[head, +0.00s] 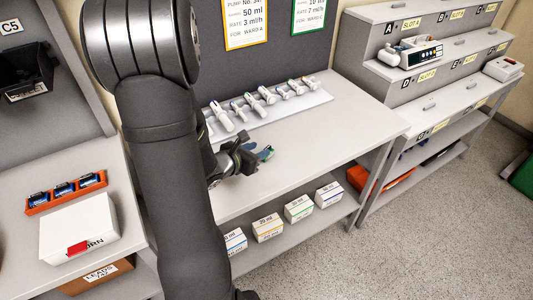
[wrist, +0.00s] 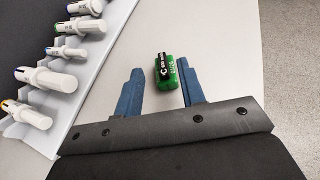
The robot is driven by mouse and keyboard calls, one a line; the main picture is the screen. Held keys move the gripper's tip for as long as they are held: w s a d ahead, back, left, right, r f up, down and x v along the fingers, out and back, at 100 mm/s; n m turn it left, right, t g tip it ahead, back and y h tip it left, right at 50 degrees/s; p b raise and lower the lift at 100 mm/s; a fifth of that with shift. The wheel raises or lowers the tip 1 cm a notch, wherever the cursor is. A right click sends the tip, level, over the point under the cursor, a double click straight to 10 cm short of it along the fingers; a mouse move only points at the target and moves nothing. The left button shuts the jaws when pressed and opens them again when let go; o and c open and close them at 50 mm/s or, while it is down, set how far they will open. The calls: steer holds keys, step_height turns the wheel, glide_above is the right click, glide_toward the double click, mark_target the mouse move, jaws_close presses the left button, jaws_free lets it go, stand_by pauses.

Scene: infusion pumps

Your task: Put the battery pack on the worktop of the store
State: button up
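The battery pack (wrist: 166,71) is a small green and black block with white lettering. In the wrist view it is at the fingertips, much nearer the right finger than the left. A clear gap separates it from the left finger; I cannot tell whether it touches the right one. It appears to lie on the pale worktop (wrist: 110,130). My gripper (wrist: 158,70) is open.
A rack (head: 280,108) of several white syringes stands along the worktop's back. Labelled boxes (head: 268,228) sit on the shelf below. A stepped shelf unit (head: 400,85) with a pump (head: 420,53) stands right. At left are an orange battery holder (head: 66,193) and a white box (head: 80,228). The worktop's right part is clear.

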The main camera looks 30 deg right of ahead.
mark_target(268, 147)
steer(key=shift+f+x, duration=0.15)
steer(key=shift+x, duration=1.6)
steer(key=shift+f+x, duration=0.1)
steer(key=shift+x, duration=1.65)
steer(key=shift+s, duration=0.1)
steer(key=shift+c, duration=0.3)
steer(key=shift+a, duration=0.1)
jaws_close()
